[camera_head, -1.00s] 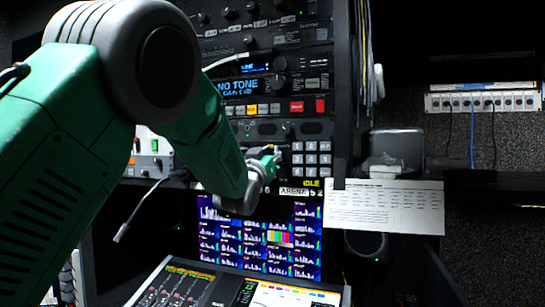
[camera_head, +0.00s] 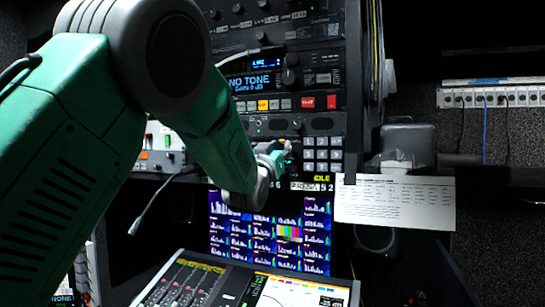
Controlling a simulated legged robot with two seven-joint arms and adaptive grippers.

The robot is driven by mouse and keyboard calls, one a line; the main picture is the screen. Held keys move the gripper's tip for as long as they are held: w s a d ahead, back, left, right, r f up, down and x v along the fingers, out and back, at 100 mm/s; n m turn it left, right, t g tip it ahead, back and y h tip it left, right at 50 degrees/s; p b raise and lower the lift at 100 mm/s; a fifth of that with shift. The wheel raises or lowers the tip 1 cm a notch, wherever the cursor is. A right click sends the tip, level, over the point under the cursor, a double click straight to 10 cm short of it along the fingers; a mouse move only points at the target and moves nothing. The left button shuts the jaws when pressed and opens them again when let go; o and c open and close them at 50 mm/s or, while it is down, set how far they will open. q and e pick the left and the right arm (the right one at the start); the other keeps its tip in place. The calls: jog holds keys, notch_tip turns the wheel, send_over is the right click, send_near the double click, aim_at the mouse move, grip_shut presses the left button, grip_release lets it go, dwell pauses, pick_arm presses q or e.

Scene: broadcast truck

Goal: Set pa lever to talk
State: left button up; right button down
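My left arm comes in from the left, and its gripper (camera_head: 281,156) is at the dark rack panel (camera_head: 300,125), just left of the keypad of pale square buttons (camera_head: 322,153). The gripper is small and mostly seen from behind, so I cannot tell whether its fingers are open or shut, or whether they touch anything. I cannot make out the PA lever; the gripper and forearm cover part of the panel there. My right gripper is not in view.
A blue "NO TONE" display (camera_head: 257,83) and a red button (camera_head: 332,102) are above the gripper. Below are a multi-picture monitor (camera_head: 315,225) and a sloped mixing console (camera_head: 190,283). A paper sheet (camera_head: 395,203) hangs at right.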

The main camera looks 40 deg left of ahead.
pick_arm(q)
jog(key=v, duration=1.1)
jog(key=shift+s+r, duration=0.2)
jog(key=shift+r, duration=0.05)
